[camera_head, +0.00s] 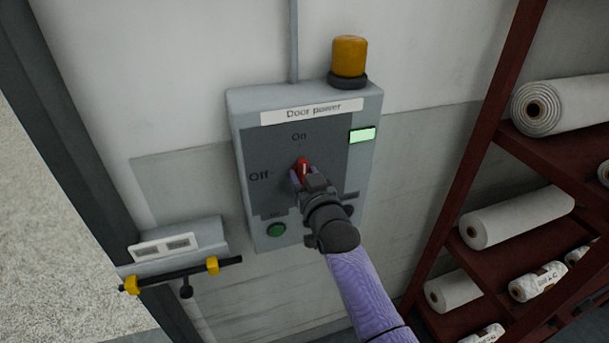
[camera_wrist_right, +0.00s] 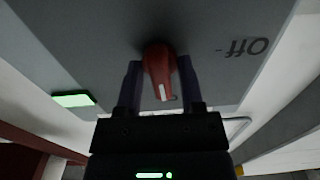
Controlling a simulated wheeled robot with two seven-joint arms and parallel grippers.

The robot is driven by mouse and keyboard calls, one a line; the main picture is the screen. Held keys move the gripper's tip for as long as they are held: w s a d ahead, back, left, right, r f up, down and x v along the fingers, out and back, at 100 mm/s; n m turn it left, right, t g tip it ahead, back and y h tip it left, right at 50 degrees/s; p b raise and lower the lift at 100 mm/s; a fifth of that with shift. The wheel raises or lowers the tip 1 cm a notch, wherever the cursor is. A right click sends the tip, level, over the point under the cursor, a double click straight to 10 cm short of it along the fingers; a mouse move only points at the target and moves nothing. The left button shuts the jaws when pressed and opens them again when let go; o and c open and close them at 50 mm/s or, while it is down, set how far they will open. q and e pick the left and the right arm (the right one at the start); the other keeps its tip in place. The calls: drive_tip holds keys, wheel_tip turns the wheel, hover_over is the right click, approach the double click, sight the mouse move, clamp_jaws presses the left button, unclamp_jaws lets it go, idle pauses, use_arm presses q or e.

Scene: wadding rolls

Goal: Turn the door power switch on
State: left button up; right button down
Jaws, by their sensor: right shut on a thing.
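The door power box (camera_head: 365,183) is a grey wall box with a "Door power" label, "On" printed at the top and "Off" at the left of its dark panel. Its red switch knob (camera_head: 303,168) stands about upright, its white mark toward "On". The knob also shows in the right wrist view (camera_wrist_right: 160,66), where "Off" appears upside down. My right gripper (camera_head: 302,178) is shut on the knob, one finger on each side, also seen in the wrist view (camera_wrist_right: 160,88). A green indicator (camera_head: 362,135) on the box glows. My left gripper is not in view.
An amber beacon (camera_head: 349,58) sits on top of the box. A green button (camera_head: 276,230) is at its lower left. A wall unit with a black bar (camera_head: 190,271) stands at the left. A dark red rack (camera_head: 467,159) with white rolls is at the right.

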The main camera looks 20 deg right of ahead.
drive_tip(key=c, duration=0.5)
unclamp_jaws()
drive_tip(key=s+p, duration=0.1)
drive_tip(key=s, duration=0.9)
drive_tip(key=shift+d, duration=0.15)
drive_tip(key=shift+f, duration=0.1)
